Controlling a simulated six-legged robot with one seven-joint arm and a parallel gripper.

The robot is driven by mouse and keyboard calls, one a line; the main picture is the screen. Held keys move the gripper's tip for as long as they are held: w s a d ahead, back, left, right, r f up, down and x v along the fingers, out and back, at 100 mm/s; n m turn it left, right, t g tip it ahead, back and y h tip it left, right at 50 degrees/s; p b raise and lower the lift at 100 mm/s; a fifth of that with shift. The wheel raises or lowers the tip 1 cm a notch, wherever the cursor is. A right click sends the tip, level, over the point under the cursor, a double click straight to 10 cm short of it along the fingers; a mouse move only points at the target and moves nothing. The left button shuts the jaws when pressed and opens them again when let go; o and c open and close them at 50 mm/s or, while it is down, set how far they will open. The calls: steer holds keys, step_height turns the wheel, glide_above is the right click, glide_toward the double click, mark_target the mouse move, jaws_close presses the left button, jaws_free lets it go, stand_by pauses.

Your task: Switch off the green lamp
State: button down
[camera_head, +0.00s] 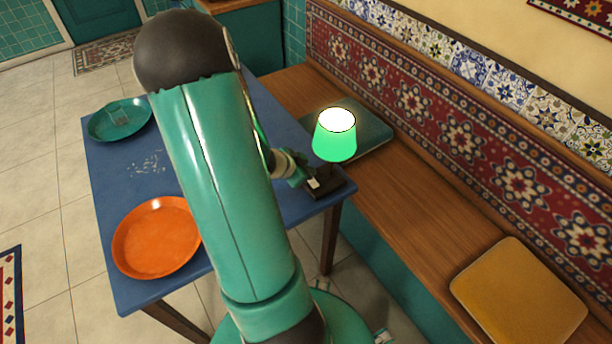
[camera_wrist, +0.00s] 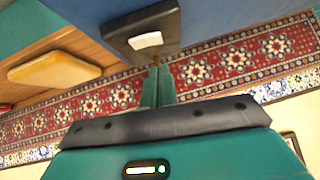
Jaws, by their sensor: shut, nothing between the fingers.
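The green lamp (camera_head: 335,142) stands at the right corner of the blue table, its shade glowing green and its top bright white. Its dark base (camera_head: 338,186) carries a pale switch (camera_head: 313,183). In the wrist view the dark base (camera_wrist: 168,22) and the white switch (camera_wrist: 146,40) show near the top. My gripper (camera_head: 304,179) is close beside the switch; the head view does not show clearly whether they touch. In the wrist view my gripper (camera_wrist: 156,66) is shut and empty, its fingertips just below the base's edge in the picture.
The blue table (camera_head: 105,190) holds an orange plate (camera_head: 157,238), a teal plate (camera_head: 120,119) with a small item on it, and white scattered bits. A wooden bench (camera_head: 400,205) with a yellow cushion (camera_head: 518,292) and a dark green cushion (camera_head: 372,133) runs along the wall.

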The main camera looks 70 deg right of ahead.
mark_target(313, 182)
steer(key=shift+w+f, duration=0.2)
steer(key=shift+f, duration=1.25)
